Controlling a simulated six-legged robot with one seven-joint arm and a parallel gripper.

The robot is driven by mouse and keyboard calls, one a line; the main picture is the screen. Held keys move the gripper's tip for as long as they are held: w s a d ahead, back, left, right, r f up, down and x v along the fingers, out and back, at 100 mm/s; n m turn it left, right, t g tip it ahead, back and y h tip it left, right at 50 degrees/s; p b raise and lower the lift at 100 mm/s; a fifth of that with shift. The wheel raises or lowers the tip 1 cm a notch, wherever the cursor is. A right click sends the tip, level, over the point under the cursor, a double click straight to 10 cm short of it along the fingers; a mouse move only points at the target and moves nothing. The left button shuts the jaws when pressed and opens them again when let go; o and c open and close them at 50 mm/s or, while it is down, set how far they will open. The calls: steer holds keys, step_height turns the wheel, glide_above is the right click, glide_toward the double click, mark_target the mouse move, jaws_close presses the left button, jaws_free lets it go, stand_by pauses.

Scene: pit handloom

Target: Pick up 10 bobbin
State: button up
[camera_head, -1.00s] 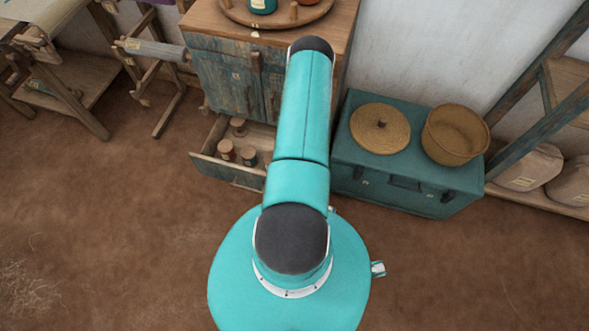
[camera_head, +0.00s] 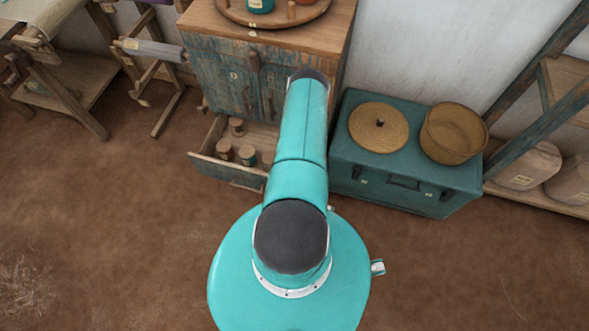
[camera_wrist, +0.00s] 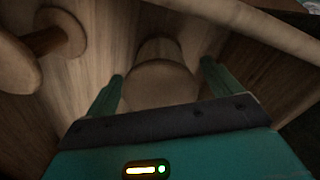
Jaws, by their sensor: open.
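Another is partly hidden by my arm. No number on them can be read. In the wrist view, my gripper (camera_wrist: 162,71) is open. A pale wooden bobbin (camera_wrist: 160,82) lies between its two teal fingers, with gaps on both sides. Another bobbin (camera_wrist: 50,42) is at the upper left. My gripper is hidden behind my arm in the head view.
The drawer (camera_head: 210,174) belongs to a worn blue cabinet (camera_head: 220,80) with a round tray (camera_head: 275,20) on top. A teal chest (camera_head: 400,190) with a woven lid (camera_head: 379,128) and basket (camera_head: 454,134) stands to the right. A drawer edge (camera_wrist: 245,20) crosses the wrist view's top right.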

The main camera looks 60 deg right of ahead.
steer(key=c, duration=1.2)
steer(key=shift+r, duration=0.15)
